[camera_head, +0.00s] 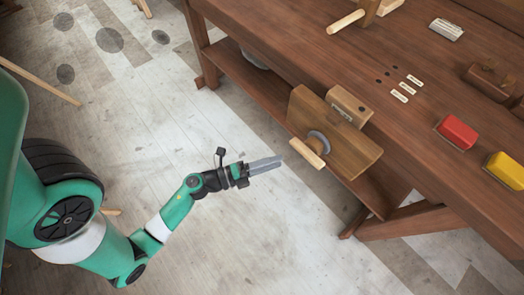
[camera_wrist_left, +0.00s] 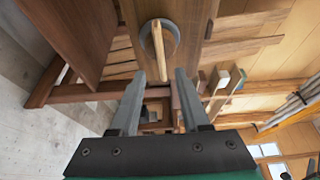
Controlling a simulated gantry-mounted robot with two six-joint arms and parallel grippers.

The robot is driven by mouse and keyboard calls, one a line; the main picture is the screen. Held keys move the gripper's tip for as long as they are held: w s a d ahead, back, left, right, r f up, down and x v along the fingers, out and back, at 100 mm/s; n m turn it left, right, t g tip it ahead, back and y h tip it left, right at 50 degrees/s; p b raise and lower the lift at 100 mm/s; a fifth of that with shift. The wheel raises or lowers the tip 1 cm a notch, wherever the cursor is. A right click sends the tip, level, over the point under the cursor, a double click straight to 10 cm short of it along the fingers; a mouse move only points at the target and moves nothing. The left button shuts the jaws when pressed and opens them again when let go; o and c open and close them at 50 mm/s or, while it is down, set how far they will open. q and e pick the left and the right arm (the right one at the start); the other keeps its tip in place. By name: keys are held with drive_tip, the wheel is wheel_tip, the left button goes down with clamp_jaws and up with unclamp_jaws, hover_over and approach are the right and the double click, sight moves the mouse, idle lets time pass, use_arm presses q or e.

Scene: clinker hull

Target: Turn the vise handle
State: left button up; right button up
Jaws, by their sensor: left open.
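The vise (camera_head: 350,150) is a wooden block vise on the front edge of the workbench. Its handle (camera_head: 306,153) is a light wooden bar set across a grey round hub (camera_head: 318,142). In the left wrist view the handle (camera_wrist_left: 158,50) stands nearly upright in front of the hub, beyond the fingertips. My left gripper (camera_head: 281,160) is a short way left of the handle and points toward it. In the left wrist view my left gripper (camera_wrist_left: 155,75) is open, with nothing between its fingers. My right gripper is not in view.
The workbench (camera_head: 300,40) fills the upper right, with a lower shelf (camera_head: 245,75) beneath. A mallet (camera_head: 350,18), a red block (camera_head: 456,132), a yellow block (camera_head: 505,170) and a brush (camera_head: 446,29) lie on top. The floor around my left arm is mostly clear.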

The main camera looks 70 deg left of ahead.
use_arm(q)
drive_tip(key=s, duration=0.3)
drive_tip(key=shift+s, duration=0.25)
drive_tip(key=shift+r, duration=0.1)
